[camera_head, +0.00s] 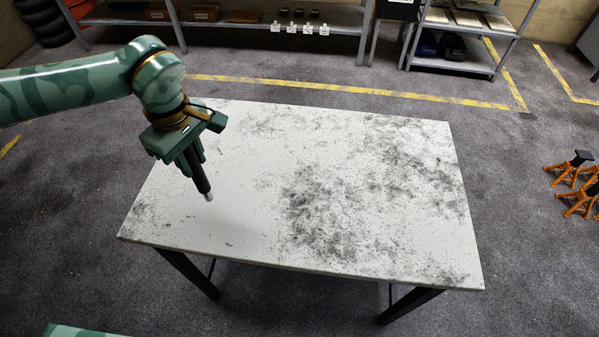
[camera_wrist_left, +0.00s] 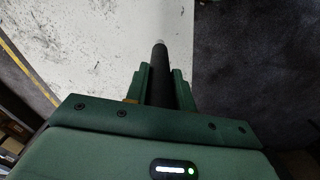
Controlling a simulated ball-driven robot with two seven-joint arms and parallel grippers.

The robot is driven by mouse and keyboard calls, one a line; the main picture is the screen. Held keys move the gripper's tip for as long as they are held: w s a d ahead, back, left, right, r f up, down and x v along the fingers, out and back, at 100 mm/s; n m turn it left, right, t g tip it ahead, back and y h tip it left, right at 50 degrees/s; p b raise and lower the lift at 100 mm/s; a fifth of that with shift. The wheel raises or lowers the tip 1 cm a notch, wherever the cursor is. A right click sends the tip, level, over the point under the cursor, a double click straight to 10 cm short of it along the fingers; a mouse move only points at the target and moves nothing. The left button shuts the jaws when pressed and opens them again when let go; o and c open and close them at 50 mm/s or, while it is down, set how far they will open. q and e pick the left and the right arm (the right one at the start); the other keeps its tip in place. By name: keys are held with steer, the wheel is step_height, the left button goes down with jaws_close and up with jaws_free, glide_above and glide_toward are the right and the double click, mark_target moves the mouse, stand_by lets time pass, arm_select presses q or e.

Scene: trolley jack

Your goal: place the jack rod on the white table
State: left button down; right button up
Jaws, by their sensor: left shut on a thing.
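My left gripper (camera_head: 190,160) reaches in from the left over the left part of the white table (camera_head: 330,190). It is shut on the jack rod (camera_head: 201,181), a dark rod with a pale metal tip that points down toward the tabletop. I cannot tell whether the tip touches the table. In the left wrist view the rod (camera_wrist_left: 160,75) runs out between the two green fingers of the gripper (camera_wrist_left: 162,85), with the white table (camera_wrist_left: 100,40) beyond it. My right gripper is not in view.
The tabletop carries dark smudges and is otherwise clear. A metal shelf (camera_head: 250,27) with boxes stands behind, and another shelf unit (camera_head: 455,62) is at the back right. Orange jack stands (camera_head: 574,168) are on the floor at the right. Yellow lines (camera_head: 350,90) mark the floor.

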arm_select(q)
steer(key=w+a+f+n+b, duration=0.1)
steer(key=w+a+n+b, duration=0.25)
steer(key=w+a, duration=0.4)
steer(key=w+a+f+b, duration=0.3)
steer(key=f, duration=0.5)
steer(key=shift+w+a+f+n, duration=0.15)
steer(key=shift+w+f+n, duration=0.2)
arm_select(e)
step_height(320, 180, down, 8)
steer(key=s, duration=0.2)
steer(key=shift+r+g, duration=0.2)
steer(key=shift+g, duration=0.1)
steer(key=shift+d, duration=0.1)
arm_select(q)
steer(key=c, duration=1.2)
jaws_free()
steer(key=shift+f, duration=0.1)
